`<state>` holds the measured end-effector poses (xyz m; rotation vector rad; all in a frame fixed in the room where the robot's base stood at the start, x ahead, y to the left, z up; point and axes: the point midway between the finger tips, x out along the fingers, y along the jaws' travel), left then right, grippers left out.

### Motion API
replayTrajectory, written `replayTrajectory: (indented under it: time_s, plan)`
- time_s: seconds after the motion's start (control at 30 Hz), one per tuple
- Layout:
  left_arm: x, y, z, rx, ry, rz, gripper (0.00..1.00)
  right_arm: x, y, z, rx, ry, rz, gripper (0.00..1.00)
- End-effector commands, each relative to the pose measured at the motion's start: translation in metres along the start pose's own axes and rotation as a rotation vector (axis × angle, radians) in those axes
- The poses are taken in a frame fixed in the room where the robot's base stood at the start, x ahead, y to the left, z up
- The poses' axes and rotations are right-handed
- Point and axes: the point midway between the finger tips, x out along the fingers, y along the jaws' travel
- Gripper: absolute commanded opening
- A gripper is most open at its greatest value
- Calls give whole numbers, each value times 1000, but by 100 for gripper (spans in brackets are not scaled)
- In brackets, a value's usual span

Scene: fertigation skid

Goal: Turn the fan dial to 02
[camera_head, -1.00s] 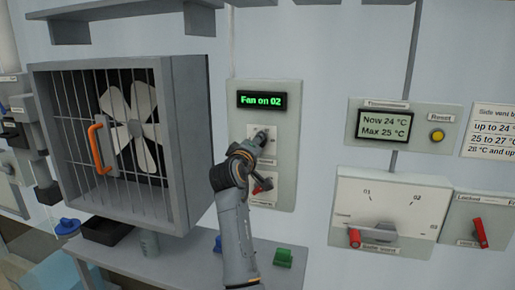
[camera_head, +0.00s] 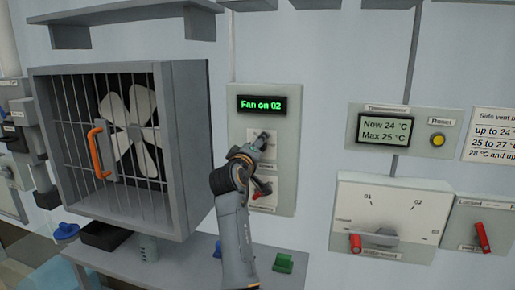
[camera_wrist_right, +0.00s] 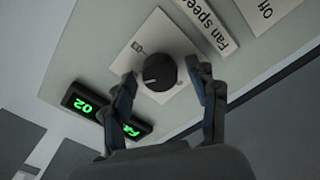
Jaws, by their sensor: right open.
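The fan panel (camera_head: 236,165) is on the wall, and its display (camera_head: 262,104) reads "Fan on 02" in green. In the right wrist view the black round fan dial (camera_wrist_right: 160,72) sits on a white plate, with an "03" mark beside it and a "Fan speed" label. Its pointer setting is hard to read. My right gripper (camera_wrist_right: 164,74) is open, with one finger on each side of the dial; I cannot tell whether they touch it. In the head view my right gripper (camera_head: 264,138) largely hides the dial. My left gripper is not in view.
A caged fan (camera_head: 137,128) with an orange handle (camera_head: 97,153) stands left of the panel. A red-handled switch (camera_head: 264,187) sits below the dial, near my arm. A shelf (camera_head: 205,268) runs below.

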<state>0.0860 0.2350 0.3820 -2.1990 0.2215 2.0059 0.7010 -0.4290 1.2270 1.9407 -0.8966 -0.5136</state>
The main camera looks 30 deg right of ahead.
Motion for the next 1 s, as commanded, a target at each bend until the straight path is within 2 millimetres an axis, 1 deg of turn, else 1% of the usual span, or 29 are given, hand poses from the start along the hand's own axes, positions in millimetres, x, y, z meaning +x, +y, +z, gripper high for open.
replayTrajectory:
  time_s: [0.07,0.17,0.4,0.5,0.6,0.73,1.0]
  plan:
    - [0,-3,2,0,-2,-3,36,-1,-1,0,0,0,-1,59]
    - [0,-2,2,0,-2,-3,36,-9,-2,0,-1,0,-3,59]
    - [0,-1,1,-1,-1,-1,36,-48,-2,0,1,2,-2,59]
    - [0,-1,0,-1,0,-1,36,-62,-1,0,0,1,-1,59]
    - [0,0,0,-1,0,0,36,-71,-1,0,-1,0,-1,59]
    - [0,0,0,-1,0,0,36,-75,0,0,0,0,0,59]
    - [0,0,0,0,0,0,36,-74,0,0,0,0,0,59]
